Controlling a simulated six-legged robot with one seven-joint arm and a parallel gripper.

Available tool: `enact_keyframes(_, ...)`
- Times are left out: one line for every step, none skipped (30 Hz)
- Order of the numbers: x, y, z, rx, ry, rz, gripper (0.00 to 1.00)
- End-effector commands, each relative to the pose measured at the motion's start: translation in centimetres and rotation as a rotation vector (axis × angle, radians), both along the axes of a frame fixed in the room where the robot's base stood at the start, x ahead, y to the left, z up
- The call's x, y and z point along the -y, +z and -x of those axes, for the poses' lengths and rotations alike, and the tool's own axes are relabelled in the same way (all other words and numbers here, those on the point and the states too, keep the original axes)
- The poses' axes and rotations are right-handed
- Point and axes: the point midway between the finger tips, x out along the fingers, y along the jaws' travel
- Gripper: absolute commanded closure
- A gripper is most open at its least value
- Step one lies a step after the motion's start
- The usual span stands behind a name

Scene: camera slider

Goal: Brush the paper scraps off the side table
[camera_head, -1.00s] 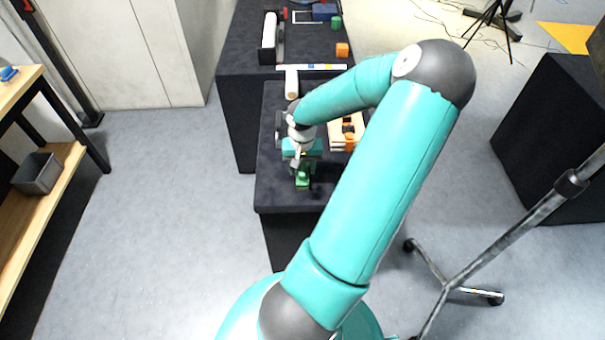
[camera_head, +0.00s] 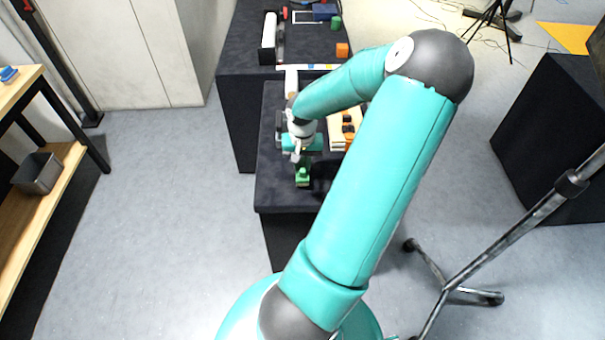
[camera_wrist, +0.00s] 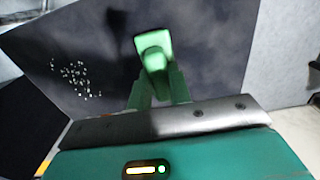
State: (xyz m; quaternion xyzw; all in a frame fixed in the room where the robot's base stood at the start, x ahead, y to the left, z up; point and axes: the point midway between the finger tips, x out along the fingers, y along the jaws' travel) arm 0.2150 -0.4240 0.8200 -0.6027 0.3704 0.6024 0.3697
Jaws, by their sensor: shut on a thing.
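The side table (camera_head: 280,197) is a dark block near the middle of the head view. Its dark top (camera_wrist: 215,45) fills much of the wrist view. My gripper (camera_wrist: 157,84) is shut on a green brush-like tool (camera_wrist: 153,48), which also shows low over the near part of the table in the head view (camera_head: 302,179). Whether the tool touches the top is unclear. White paper scraps (camera_wrist: 76,78) lie in a loose patch on the table, left of the tool and apart from it in the wrist view. The scraps cannot be made out in the head view.
A pale wooden item with orange and black parts (camera_head: 336,135) and a white cylinder (camera_head: 291,78) are on the side table. A larger dark table (camera_head: 240,75) stands behind. A metal stand (camera_head: 525,218) is at right, a shelf with a grey bin (camera_head: 38,173) at left.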

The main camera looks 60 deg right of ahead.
Motion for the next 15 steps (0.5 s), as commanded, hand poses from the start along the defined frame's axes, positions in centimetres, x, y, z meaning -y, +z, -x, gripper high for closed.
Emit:
enact_keyframes(0.1,0.4,0.0,-0.001,0.000,0.003,1.00)
enact_keyframes(0.0,0.7,0.0,0.000,0.000,0.004,1.00)
enact_keyframes(0.1,1.0,0.0,0.000,0.000,0.003,1.00)
enact_keyframes(0.1,1.2,0.0,0.000,0.000,0.003,1.00)
enact_keyframes(0.1,1.4,0.0,0.000,0.000,0.004,1.00)
enact_keyframes(0.1,1.7,0.0,0.000,-0.001,0.003,1.00)
enact_keyframes(0.1,1.9,0.0,0.000,0.000,0.003,1.00)
enact_keyframes(0.1,2.1,0.0,0.000,0.001,0.004,1.00)
enact_keyframes(0.1,2.4,0.0,0.000,0.000,0.003,1.00)
enact_keyframes(0.0,2.6,0.0,0.000,0.000,0.003,1.00)
enact_keyframes(0.0,2.8,0.0,0.000,0.000,0.003,1.00)
enact_keyframes(0.1,3.1,0.0,0.000,0.001,0.003,1.00)
enact_keyframes(0.0,3.3,0.0,0.000,0.001,0.003,1.00)
enact_keyframes(0.0,3.5,0.0,0.000,0.000,0.002,1.00)
enact_keyframes(0.0,3.8,0.0,-0.001,0.000,0.003,1.00)
